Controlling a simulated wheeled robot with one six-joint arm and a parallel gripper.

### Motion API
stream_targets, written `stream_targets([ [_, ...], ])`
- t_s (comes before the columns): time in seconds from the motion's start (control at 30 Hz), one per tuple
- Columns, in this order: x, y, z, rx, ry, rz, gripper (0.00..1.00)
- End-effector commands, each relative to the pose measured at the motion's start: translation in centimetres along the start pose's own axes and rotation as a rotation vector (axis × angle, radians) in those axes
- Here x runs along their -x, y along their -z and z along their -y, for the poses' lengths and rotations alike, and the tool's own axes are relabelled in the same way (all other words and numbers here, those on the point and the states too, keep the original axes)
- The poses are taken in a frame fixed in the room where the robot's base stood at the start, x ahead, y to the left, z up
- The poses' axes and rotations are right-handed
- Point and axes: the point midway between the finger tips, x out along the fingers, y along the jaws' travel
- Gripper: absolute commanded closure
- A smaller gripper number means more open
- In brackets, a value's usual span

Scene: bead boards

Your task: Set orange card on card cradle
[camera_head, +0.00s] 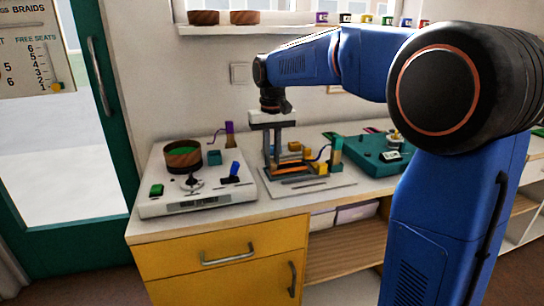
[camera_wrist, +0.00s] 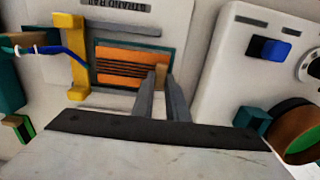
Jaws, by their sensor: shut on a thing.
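The orange card (camera_wrist: 125,68) has dark stripes and a teal border in the wrist view. A tan tab at its right end sits between the fingertips of my gripper (camera_wrist: 163,84), which is shut on it. In the head view my gripper (camera_head: 271,166) points down beside the orange card (camera_head: 294,179). The card is low over a pale board (camera_head: 330,187) with yellow blocks and grey bars, which seems to be the card cradle (camera_head: 322,168). A yellow bracket of it stands left of the card in the wrist view (camera_wrist: 77,58). I cannot tell whether the card touches its support.
Left is a white board (camera_head: 215,203) with a round wooden bowl (camera_head: 183,157) and small blue, teal and green pieces. A teal box (camera_head: 370,154) stands right.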

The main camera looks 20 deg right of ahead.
Motion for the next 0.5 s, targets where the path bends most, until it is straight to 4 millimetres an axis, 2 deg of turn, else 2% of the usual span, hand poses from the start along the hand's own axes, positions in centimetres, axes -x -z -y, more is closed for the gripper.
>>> stream_targets([
  [0.5, -1.08, 0.0, 0.0, 0.0, 0.0, 0.0, 1.0],
])
